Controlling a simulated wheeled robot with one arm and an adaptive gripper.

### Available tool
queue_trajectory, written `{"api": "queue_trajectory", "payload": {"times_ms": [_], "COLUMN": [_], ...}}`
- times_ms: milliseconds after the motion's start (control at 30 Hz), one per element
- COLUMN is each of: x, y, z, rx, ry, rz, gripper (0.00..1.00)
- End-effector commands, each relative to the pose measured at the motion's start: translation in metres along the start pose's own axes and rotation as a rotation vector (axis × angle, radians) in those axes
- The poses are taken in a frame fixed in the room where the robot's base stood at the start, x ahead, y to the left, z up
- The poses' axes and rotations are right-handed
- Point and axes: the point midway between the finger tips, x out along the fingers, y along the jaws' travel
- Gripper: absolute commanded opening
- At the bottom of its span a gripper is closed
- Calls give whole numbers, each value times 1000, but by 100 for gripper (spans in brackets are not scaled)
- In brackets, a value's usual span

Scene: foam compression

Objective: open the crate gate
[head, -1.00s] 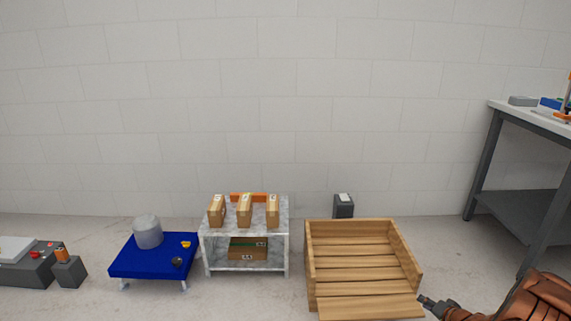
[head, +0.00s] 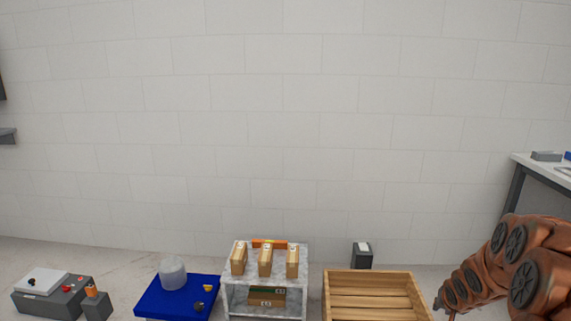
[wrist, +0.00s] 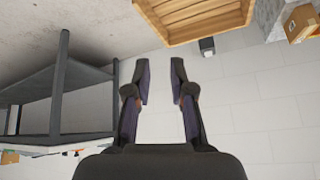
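The wooden crate (head: 367,273) stands on the floor at the lower right of the head view, its front cut off by the bottom edge. The gate at its front is not visible in the head view now. Part of the crate (wrist: 208,33) also shows upside down at the top of the wrist view. My gripper (wrist: 161,75) is open and empty in the wrist view, its two dark fingers apart and clear of the crate. In the head view my copper arm is to the right of the crate, and the gripper cannot be made out.
A marble stand (head: 232,287) with several cardboard boxes is left of the crate. A blue table (head: 150,302) with a grey cylinder (head: 172,272) stands further left. A small grey box (head: 362,256) is behind the crate. A workbench (head: 525,160) is at the right.

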Motion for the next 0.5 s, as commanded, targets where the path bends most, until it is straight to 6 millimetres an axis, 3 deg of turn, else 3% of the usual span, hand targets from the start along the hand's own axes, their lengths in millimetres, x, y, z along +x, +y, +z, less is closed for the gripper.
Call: {"api": "queue_trajectory", "payload": {"times_ms": [33,333,500], "x": [-27,-145,-213], "y": [-8,-34,-46], "z": [-6,14,36], "rx": [-19,-119,-175], "ry": [-12,-144,-233], "rz": [12,85,108], "gripper": [22,22,22]}}
